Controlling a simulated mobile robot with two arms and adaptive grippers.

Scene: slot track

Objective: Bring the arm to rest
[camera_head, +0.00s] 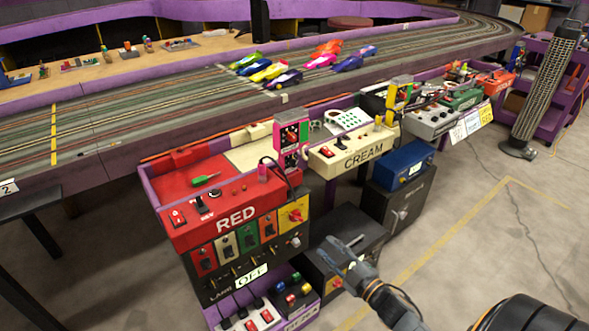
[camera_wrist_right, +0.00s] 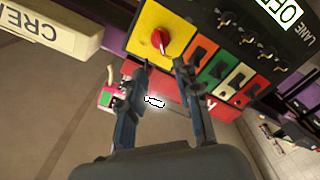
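My right gripper (camera_head: 333,253) is in the lower middle of the head view, in front of the control stations, its arm coming in from the bottom right. In the wrist view its two dark fingers (camera_wrist_right: 160,68) stand apart, with nothing held between them. Beyond the fingertips in the wrist view is a yellow switch plate (camera_wrist_right: 180,25) with a red rotary knob (camera_wrist_right: 160,40). The same yellow plate (camera_head: 294,214) shows on the front of the red station in the head view. I cannot tell the exact gap to it. My left gripper is not in view.
The red station (camera_head: 225,226) stands left of the gripper, the cream station (camera_head: 345,158) behind it. A dark box (camera_head: 352,238) and a blue box (camera_head: 403,165) are close by. The slot track (camera_head: 150,110) with several cars lies behind. Grey floor (camera_head: 480,240) is open at right.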

